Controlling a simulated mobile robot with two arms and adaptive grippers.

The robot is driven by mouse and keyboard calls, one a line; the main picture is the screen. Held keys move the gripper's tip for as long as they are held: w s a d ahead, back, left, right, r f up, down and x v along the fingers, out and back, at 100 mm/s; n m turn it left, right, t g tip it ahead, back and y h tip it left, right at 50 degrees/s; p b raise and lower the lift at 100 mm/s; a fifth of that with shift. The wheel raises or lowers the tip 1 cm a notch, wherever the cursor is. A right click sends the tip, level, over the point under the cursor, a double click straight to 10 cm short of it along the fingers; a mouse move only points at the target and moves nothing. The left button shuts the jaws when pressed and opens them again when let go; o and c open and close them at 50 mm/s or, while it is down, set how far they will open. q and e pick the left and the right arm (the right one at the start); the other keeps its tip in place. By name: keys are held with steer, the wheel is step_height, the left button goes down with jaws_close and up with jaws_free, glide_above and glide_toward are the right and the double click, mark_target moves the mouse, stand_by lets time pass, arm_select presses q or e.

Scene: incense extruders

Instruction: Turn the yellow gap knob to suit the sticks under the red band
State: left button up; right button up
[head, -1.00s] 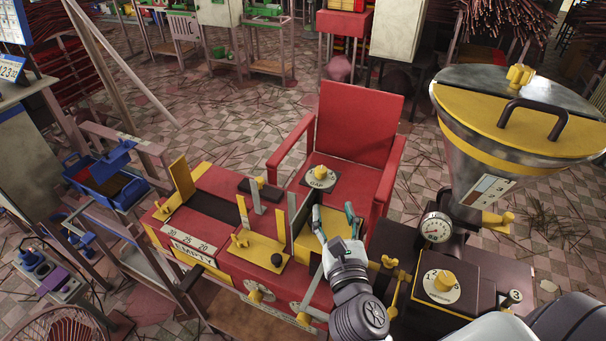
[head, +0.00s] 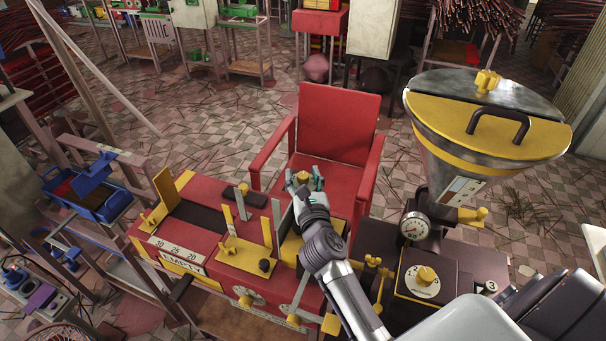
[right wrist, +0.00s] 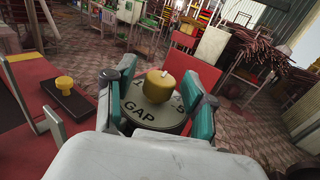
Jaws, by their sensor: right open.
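The yellow gap knob (right wrist: 165,85) stands on a round grey dial marked GAP (right wrist: 150,117) in the right wrist view. My right gripper (right wrist: 153,92) is open, with one teal-padded finger on each side of the knob. I cannot tell whether the fingers touch it. In the head view my right gripper (head: 305,181) reaches over the red machine (head: 205,197) and largely hides the dial. The dial's numbers are partly covered by the fingers. I cannot make out a red band on any sticks. My left gripper is not in view.
A red chair (head: 335,122) stands behind the machine. A steel hopper with a yellow lid (head: 500,113) and a gauge (head: 414,226) are at the right. A blue bin (head: 100,198) is at the left. Upright plates (head: 277,218) rise left of my right arm. Sticks litter the floor.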

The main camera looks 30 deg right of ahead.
jaws_close()
steer(key=n+y+p, duration=0.2)
steer(key=y+p, duration=0.1)
steer(key=n+y+p, duration=0.1)
steer(key=p, duration=0.1)
steer(key=shift+d+r+t+y, duration=0.1)
steer(key=shift+r+t+y, duration=0.2)
steer(key=shift+r+t, duration=0.1)
steer(key=n+y, duration=0.1)
steer(key=y, duration=0.1)
steer(key=shift+f+n+y+p, duration=0.3)
steer(key=shift+n+y+p, duration=0.05)
steer(key=shift+n+y, duration=0.05)
jaws_free()
